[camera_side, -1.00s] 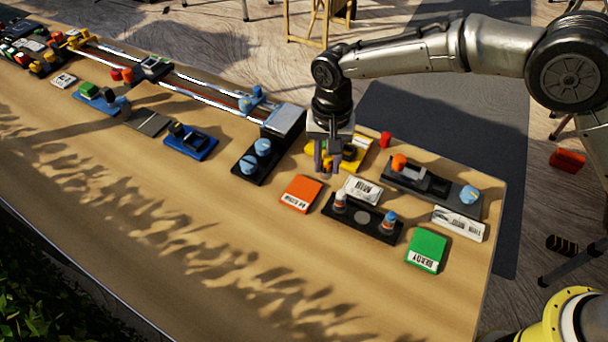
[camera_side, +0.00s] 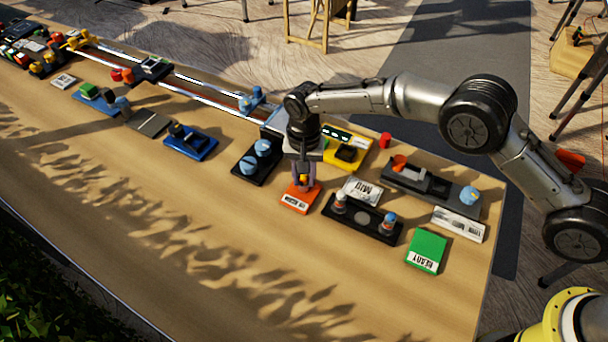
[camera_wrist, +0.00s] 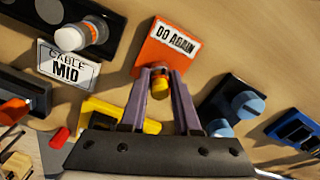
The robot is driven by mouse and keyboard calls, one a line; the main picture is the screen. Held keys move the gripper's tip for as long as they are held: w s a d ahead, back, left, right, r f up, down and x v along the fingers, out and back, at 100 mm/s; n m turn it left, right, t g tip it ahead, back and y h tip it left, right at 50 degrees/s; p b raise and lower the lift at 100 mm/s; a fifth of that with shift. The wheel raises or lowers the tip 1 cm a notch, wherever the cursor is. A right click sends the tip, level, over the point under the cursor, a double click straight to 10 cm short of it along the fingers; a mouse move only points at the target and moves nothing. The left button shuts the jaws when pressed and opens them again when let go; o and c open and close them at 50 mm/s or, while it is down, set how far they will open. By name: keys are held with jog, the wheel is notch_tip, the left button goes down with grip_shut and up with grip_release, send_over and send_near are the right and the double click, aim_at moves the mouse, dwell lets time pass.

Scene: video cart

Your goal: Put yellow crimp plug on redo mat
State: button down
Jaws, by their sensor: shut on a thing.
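The redo mat (camera_side: 296,201) is an orange square with a white label, lying on the table; in the wrist view (camera_wrist: 148,58) its label reads "DO AGAIN". My gripper (camera_side: 304,184) is over the mat's far part, pointing down. In the wrist view my gripper (camera_wrist: 162,80) has its purple fingers shut on the yellow crimp plug (camera_wrist: 160,85), a small yellow piece with a darker top part. The plug overlaps the mat's edge in the wrist view. I cannot tell whether its lower end touches the mat.
A "CABLE MID" card (camera_side: 361,190) and a black block with two knobs (camera_side: 362,221) stand right of the mat. A green mat (camera_side: 427,252) lies further right. A black block with blue knobs (camera_side: 255,165) is to the left. The table front is clear.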

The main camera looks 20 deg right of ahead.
jog(key=c, duration=0.6)
grip_release()
jog(key=shift+f, duration=0.1)
notch_tip(320, 180, up, 12)
jog(key=shift+r, duration=0.15)
